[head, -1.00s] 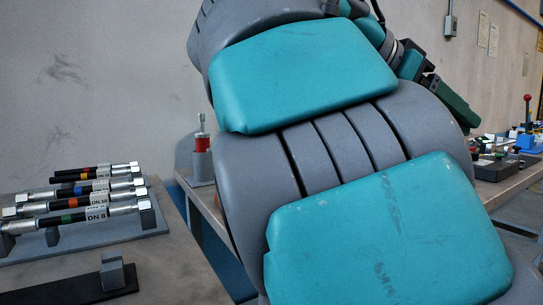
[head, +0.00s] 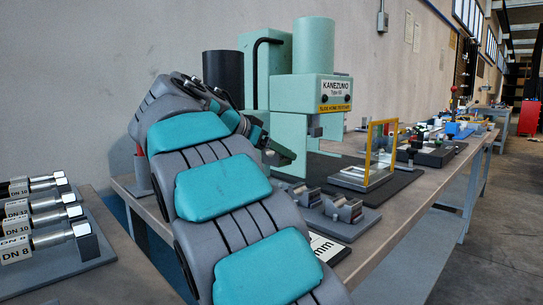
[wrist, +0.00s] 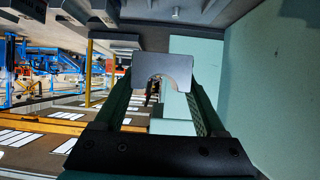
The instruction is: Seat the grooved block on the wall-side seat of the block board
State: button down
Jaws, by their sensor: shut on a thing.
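My gripper (wrist: 160,85) is shut on a grey grooved block with a half-round notch (wrist: 176,68), held between the dark green fingertips in the wrist view. In the head view my gripper (head: 286,157) is in front of the pale green press, above the bench. The held block cannot be made out there. A low grey board (head: 350,230) lies on the bench, right of and below my gripper, with grey blocks (head: 343,208) on it. I cannot tell its separate seats from here; my arm hides part of that area.
The pale green press (head: 265,90) stands close behind my gripper. A yellow-framed clear guard (head: 380,150) stands right of it. A red-topped item (head: 141,170) stands by the wall.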

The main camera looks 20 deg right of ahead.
jog(key=shift+w+a+f, duration=0.25)
jog(key=shift+w+f, duration=0.3)
jog(key=shift+w, duration=0.15)
jog(key=shift+f, duration=2.3)
jog(key=shift+b, duration=0.45)
jog(key=shift+f+b, duration=0.65)
jog(key=shift+b, duration=0.1)
grip_release()
